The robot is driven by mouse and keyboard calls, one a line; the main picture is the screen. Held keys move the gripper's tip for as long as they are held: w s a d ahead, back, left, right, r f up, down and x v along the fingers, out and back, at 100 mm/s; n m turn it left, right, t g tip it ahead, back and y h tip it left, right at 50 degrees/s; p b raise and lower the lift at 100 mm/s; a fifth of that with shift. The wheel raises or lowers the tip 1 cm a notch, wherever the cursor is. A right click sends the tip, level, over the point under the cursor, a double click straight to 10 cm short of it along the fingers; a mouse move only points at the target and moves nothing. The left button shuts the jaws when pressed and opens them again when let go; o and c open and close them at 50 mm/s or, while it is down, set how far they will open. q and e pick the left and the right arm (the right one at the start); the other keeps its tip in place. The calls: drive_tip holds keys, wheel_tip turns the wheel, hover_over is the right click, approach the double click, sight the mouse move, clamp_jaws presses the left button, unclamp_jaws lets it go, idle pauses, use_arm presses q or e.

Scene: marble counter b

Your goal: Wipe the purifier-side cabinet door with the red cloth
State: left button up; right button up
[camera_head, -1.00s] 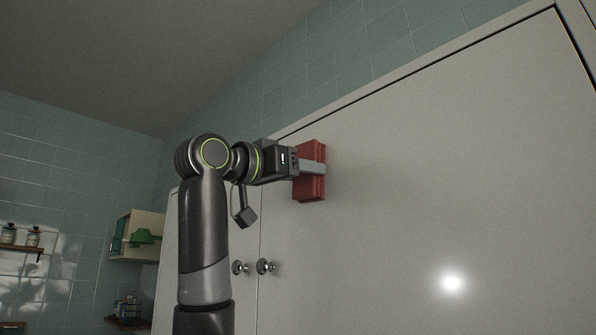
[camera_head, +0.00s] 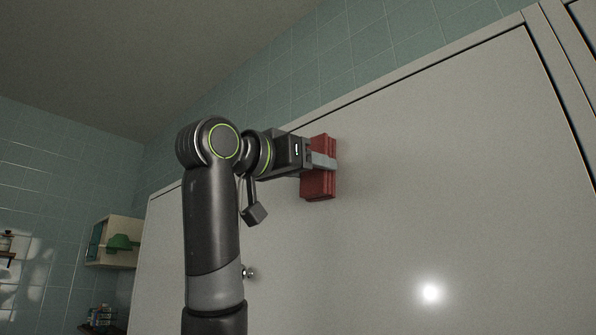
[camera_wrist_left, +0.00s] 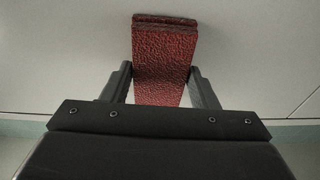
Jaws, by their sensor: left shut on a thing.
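My left gripper (camera_head: 322,160) is shut on the folded red cloth (camera_head: 318,186), which is held upright near the top edge of the large pale cabinet door (camera_head: 430,200). In the left wrist view the cloth (camera_wrist_left: 165,50) sits between the two fingers, its far end at the pale door surface (camera_wrist_left: 260,50). It looks to be against the door, but any thin gap cannot be told. My right gripper is not in view.
A round metal knob (camera_head: 249,272) shows low on the door beside my arm. Teal tiled wall (camera_head: 350,60) runs above the cabinet. An open wall box with a green item (camera_head: 122,242) hangs at the left. The door right of the cloth is clear.

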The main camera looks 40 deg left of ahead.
sight(292, 181)
use_arm(q)
drive_tip(key=shift+w+a, duration=0.2)
drive_tip(key=shift+a, duration=1.75)
drive_tip(key=shift+w+a, duration=0.15)
drive_tip(key=shift+a, duration=1.75)
drive_tip(key=shift+s+d+f, duration=0.1)
drive_tip(key=shift+s+f, duration=0.05)
drive_tip(key=shift+s, duration=0.6)
drive_tip(key=shift+s+a+b, duration=0.2)
drive_tip(key=shift+s+b, duration=0.35)
drive_tip(key=shift+s, duration=1.6)
drive_tip(key=s, duration=0.3)
drive_tip(key=shift+a, duration=0.15)
